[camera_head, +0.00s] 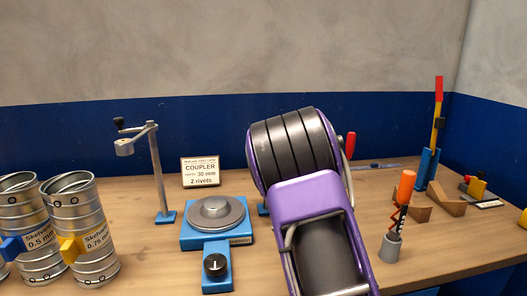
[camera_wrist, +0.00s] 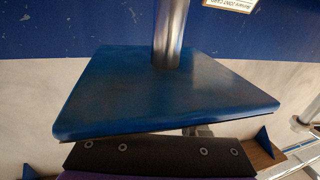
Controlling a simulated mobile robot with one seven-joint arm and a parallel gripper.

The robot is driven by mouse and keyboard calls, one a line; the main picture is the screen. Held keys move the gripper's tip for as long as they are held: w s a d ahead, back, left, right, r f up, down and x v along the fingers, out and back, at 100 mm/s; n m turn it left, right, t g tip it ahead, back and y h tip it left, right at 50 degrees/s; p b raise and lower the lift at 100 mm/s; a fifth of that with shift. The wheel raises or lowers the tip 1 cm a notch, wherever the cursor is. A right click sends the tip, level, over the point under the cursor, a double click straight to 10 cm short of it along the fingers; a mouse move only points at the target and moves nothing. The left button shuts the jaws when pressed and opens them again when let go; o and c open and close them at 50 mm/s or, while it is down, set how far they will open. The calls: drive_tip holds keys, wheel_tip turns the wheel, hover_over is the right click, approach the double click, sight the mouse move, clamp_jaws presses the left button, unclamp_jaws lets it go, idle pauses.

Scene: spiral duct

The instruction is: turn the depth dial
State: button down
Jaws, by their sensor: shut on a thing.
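A dark knob (camera_head: 215,264) with a pale mark, which looks like the depth dial, sits on a blue block in front of a grey round table (camera_head: 215,212) on a blue base. My purple arm stands just right of it in the head view and hides my fingers there. In the wrist view, a dark riveted edge with purple below it looks like part of my gripper (camera_wrist: 160,158). A broad blue plate (camera_wrist: 160,98) with a metal post (camera_wrist: 170,35) fills the middle and covers my fingertips. What my jaws hold is hidden.
A crank stand (camera_head: 158,170) and a sign (camera_head: 200,171) are behind the dial. Metal duct pieces (camera_head: 85,220) stand left. A red handle (camera_head: 350,145) shows past my arm. A cup with an orange-handled tool (camera_head: 391,247) and a blue-yellow lever stand (camera_head: 427,168) are right.

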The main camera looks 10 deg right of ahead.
drive_tip(key=shift+c, duration=2.1)
unclamp_jaws()
drive_tip(key=v, duration=1.2)
drive_tip(key=shift+b, duration=0.3)
